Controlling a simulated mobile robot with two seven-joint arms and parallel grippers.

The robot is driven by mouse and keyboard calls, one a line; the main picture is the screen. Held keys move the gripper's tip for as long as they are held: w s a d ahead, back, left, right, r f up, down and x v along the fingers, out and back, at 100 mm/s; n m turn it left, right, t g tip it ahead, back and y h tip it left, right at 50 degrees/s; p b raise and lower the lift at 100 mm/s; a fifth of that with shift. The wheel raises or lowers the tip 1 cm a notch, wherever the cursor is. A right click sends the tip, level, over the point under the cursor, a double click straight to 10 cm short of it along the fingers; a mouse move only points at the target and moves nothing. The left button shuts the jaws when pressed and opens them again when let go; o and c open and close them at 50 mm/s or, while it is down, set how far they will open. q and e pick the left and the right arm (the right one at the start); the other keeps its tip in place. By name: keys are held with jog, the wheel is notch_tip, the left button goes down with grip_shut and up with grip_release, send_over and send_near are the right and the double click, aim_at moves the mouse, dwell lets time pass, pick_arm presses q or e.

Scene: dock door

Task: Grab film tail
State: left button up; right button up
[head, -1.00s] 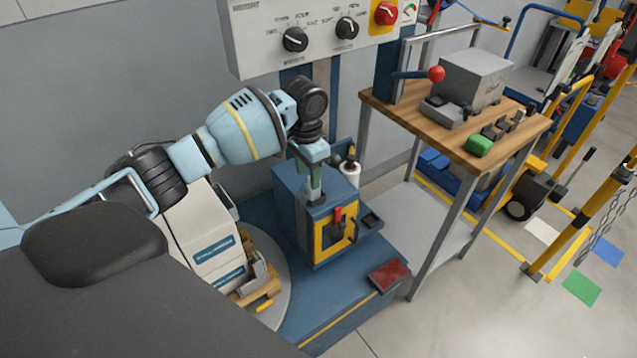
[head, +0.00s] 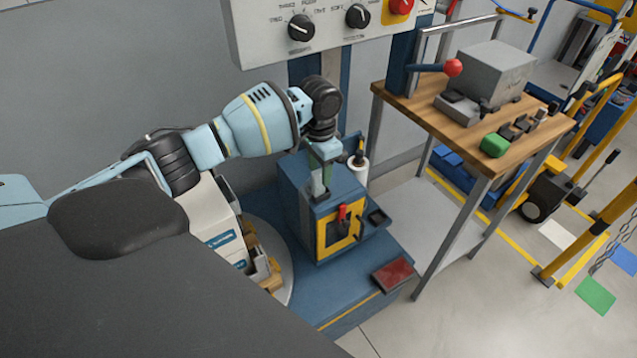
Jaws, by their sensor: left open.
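My left gripper (head: 320,188) points down at the top of a blue box-shaped unit (head: 294,190) with a yellow-framed front (head: 325,240) and a red lever (head: 343,213). It is open; its fingertips are close to the box top, and I cannot tell whether they touch it. A white roll (head: 358,170), perhaps the film roll, stands upright just behind and right of the gripper. I cannot make out the film tail; the gripper may hide it. My right gripper is not in view.
A blue base (head: 330,290) with a red pedal (head: 394,274) lies below the unit. A control panel (head: 330,25) hangs above my arm. A wood-topped workbench (head: 420,105) with a grey box and a green block (head: 495,146) stands to the right.

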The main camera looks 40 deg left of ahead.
aim_at(318, 184)
pick_arm(q)
jog(key=shift+s+f, duration=0.1)
jog(key=shift+f, duration=1.9)
jog(key=shift+c, duration=0.3)
grip_shut()
